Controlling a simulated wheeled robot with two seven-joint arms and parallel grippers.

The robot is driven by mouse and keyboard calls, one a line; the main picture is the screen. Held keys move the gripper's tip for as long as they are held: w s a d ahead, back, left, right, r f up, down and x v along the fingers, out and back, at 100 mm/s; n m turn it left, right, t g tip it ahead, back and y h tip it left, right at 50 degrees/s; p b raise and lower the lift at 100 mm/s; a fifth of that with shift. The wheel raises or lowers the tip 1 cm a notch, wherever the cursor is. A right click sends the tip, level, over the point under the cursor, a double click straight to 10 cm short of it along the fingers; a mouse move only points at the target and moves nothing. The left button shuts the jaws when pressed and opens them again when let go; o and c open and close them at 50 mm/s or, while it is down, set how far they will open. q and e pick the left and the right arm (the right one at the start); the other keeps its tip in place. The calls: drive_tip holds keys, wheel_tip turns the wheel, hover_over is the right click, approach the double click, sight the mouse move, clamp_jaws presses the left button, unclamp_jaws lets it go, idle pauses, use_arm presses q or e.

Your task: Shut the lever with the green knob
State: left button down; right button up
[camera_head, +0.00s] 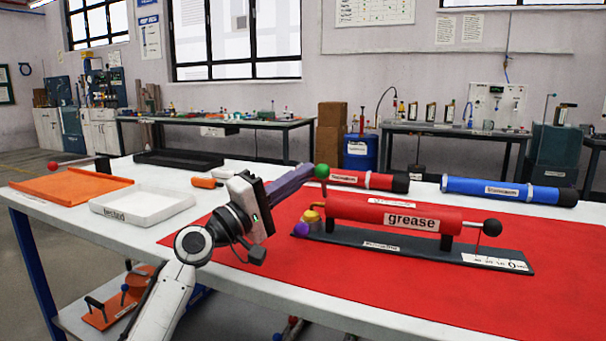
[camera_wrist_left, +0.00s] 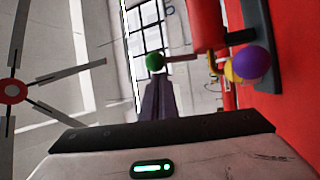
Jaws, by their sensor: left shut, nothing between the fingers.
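The green knob (camera_head: 322,171) sits at the left end of the red cylinder labelled "grease" (camera_head: 350,213), raised at its upper left. In the left wrist view the green knob (camera_wrist_left: 155,62) is on the end of a thin lever rod (camera_wrist_left: 182,58) that runs to the red cylinder. My left gripper (camera_head: 310,171) is shut and empty, its tips beside or just behind the knob; I cannot tell whether they touch. It also shows in the left wrist view (camera_wrist_left: 155,85), pointing at the knob. A purple knob (camera_head: 301,229) and a yellow part (camera_head: 312,215) are below. My right gripper is not in view.
The cylinder lies on a dark base (camera_head: 400,247) on a red mat (camera_head: 570,290). Behind it lie a red tube (camera_head: 355,179) and a blue tube (camera_head: 500,191). A white tray (camera_head: 140,206) and an orange tray (camera_head: 70,186) are at left. The mat's front is clear.

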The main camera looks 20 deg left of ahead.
use_arm(q)
drive_tip(key=v, duration=0.9)
drive_tip(key=shift+s+a, duration=0.15)
drive_tip(key=shift+s, duration=0.15)
